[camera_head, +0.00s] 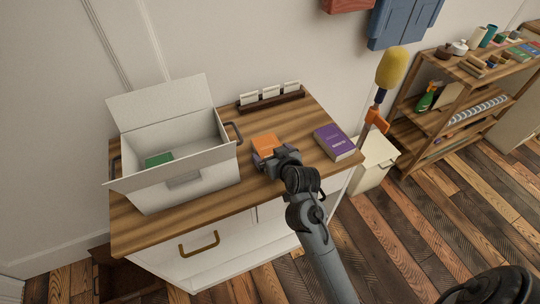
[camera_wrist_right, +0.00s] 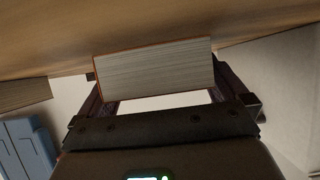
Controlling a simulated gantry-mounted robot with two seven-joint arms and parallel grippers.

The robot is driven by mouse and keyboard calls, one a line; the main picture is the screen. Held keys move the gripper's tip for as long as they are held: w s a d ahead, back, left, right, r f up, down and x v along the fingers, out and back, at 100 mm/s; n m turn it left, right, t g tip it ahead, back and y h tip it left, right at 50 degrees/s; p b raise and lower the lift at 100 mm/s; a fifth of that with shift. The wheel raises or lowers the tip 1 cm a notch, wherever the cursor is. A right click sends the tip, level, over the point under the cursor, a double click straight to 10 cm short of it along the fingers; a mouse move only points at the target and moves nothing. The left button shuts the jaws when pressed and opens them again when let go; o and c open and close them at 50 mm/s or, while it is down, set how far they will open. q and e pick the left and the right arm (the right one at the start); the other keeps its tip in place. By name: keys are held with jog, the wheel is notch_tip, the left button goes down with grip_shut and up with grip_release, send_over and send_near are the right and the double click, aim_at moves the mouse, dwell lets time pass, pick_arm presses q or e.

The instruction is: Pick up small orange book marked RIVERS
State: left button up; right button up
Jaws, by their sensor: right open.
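The small orange book (camera_head: 265,142) lies on the wooden top of the white cabinet, between the white box and the purple book; its lettering is not readable. My right gripper (camera_head: 277,158) is open at the near side of the orange book and hides part of it. In the right wrist view the page edge of the book (camera_wrist_right: 155,68) shows between the two spread fingers (camera_wrist_right: 160,88), with a thin orange cover edge. I cannot tell whether either finger touches it. My left gripper is not in view.
The open white box (camera_head: 205,190) with a green book (camera_head: 158,160) inside stands left of the gripper. The purple book (camera_head: 336,141) lies to the right. A dark rack with white cards (camera_head: 271,98) stands behind. Bare wooden top (camera_head: 150,228) shows in front of the box.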

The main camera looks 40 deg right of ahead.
jog(key=shift+w+d+f, duration=0.1)
jog(key=shift+w+f, duration=0.1)
jog(key=shift+w, duration=0.15)
jog(key=c, duration=0.9)
jog(key=shift+r, duration=0.1)
